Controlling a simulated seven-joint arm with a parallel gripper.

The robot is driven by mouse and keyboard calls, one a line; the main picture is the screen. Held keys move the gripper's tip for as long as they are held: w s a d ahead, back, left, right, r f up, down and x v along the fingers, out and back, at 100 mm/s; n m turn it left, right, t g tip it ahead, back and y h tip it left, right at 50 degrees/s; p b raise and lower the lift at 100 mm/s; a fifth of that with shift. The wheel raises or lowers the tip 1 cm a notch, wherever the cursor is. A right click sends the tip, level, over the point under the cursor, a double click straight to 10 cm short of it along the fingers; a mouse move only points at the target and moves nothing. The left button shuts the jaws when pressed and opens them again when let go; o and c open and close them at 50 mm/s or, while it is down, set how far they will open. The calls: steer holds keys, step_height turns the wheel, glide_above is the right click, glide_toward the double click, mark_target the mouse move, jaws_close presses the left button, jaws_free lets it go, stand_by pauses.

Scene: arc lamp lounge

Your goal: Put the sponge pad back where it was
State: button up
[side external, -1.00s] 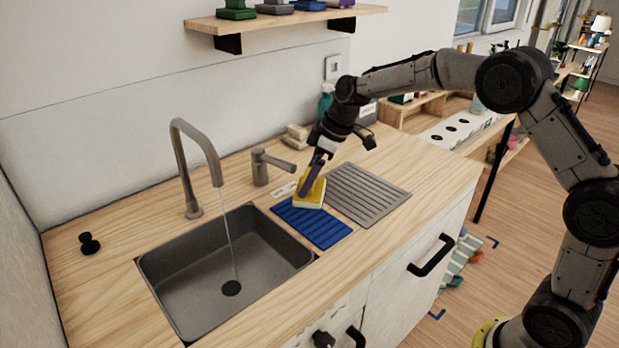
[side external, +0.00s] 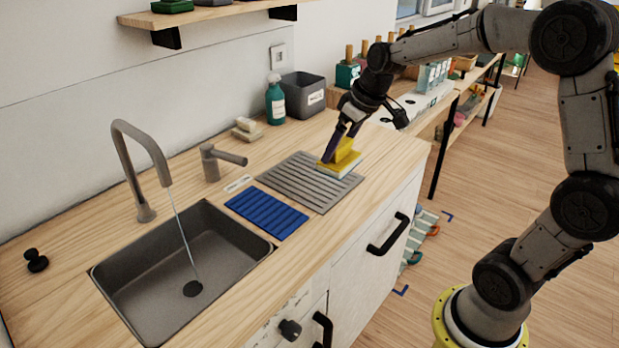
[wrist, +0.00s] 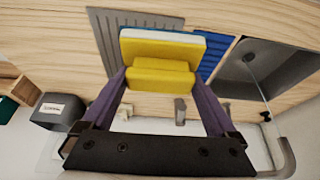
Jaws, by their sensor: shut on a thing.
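The sponge pad (side external: 342,165) is a yellow block with a raised yellow grip on top and a pale layer beneath. My gripper (side external: 338,150) is shut on its raised grip. It holds the pad over the right end of the grey ribbed drainer (side external: 300,182); I cannot tell whether the pad touches it. In the wrist view the pad (wrist: 165,45) sits between the purple fingers, hiding part of the counter. The blue ribbed mat (side external: 266,213) lies bare left of the drainer, with a small white label (side external: 238,183) behind it.
The sink (side external: 185,265) is at left with water running from the tap (side external: 140,165). A lever (side external: 215,160), pale blocks (side external: 246,130), a teal spray bottle (side external: 275,100) and a grey bin (side external: 303,95) stand along the back. Counter right of the drainer is clear.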

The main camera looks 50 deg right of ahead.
steer(key=shift+s+d+r, duration=0.3)
steer(key=shift+d+r, duration=0.2)
steer(key=shift+w+d+r, duration=0.1)
steer(key=shift+w+d, duration=0.05)
steer(key=shift+d, duration=0.1)
steer(key=w+d+f, duration=0.1)
steer(key=w+f, duration=0.2)
steer(key=w, duration=0.1)
steer(key=w+d+f, duration=0.1)
steer(key=w+f, duration=0.2)
steer(key=w, duration=0.1)
steer(key=w+d+f, duration=0.1)
steer(key=w+f, duration=0.1)
steer(key=w, duration=0.2)
steer(key=shift+w+d+f, duration=0.1)
steer(key=shift+d+f, duration=0.2)
steer(key=shift+f, duration=0.1)
steer(key=shift+s+x, duration=0.2)
steer(key=shift+x, duration=0.8)
steer(key=shift+s+x, duration=0.2)
steer(key=shift+x, duration=0.8)
steer(key=shift+d+f, duration=0.15)
steer(key=shift+f, duration=0.05)
steer(key=shift+f, duration=0.1)
steer(key=o, duration=1.1)
